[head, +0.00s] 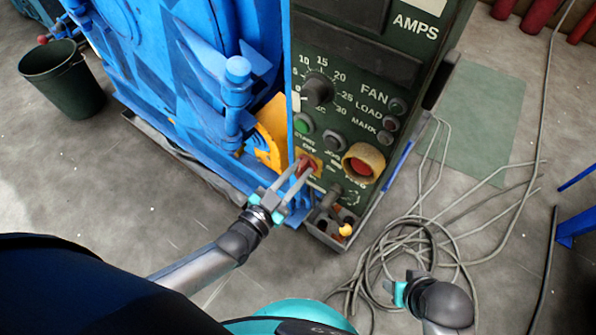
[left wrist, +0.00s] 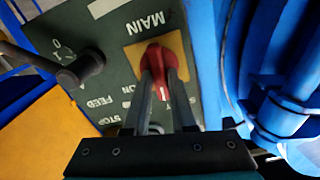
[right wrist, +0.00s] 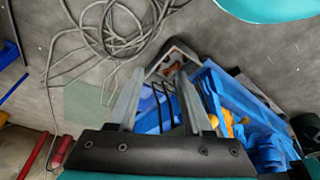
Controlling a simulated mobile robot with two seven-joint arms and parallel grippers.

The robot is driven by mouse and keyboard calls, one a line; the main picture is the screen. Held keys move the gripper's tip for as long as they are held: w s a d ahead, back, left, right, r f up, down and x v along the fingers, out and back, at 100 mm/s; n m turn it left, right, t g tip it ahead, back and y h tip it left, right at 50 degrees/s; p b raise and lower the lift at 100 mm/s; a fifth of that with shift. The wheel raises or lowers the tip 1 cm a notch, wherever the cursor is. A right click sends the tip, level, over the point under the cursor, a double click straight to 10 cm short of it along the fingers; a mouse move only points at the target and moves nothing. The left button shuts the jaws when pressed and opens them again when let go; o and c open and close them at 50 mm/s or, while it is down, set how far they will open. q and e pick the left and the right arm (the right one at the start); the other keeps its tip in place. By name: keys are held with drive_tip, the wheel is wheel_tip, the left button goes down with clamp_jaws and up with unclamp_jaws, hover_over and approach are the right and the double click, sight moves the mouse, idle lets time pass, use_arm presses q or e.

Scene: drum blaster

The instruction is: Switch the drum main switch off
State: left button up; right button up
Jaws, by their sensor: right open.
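The drum main switch is a red rotary knob (head: 305,162) on a yellow-orange plate, low on the dark green control panel (head: 345,130). In the left wrist view, the red knob (left wrist: 158,58) sits beside the word MAIN, which appears upside down. My left gripper (head: 306,167) has its two fingers on either side of the knob's handle. The fingers are much closer together than those of my right gripper and appear shut on the handle; they partly hide the knob. My right gripper (right wrist: 158,78) is open and empty, over the floor at the right, away from the panel.
A larger red button in a yellow collar (head: 363,163) is right of the main switch. Green (head: 303,124) and black (head: 334,140) buttons are above it. A blue machine (head: 200,90) stands left. Loose cables (head: 430,235) lie on the floor right. A dark bin (head: 62,78) stands far left.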

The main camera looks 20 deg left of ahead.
use_arm(q)
clamp_jaws()
drive_tip(key=shift+n, duration=1)
drive_tip(key=shift+n+p, duration=0.3)
use_arm(e)
drive_tip(key=shift+s+f, duration=0.2)
drive_tip(key=shift+f, duration=0.45)
drive_tip(key=shift+w, duration=0.15)
use_arm(q)
drive_tip(key=o, duration=0.5)
unclamp_jaws()
use_arm(e)
drive_tip(key=shift+r, duration=0.1)
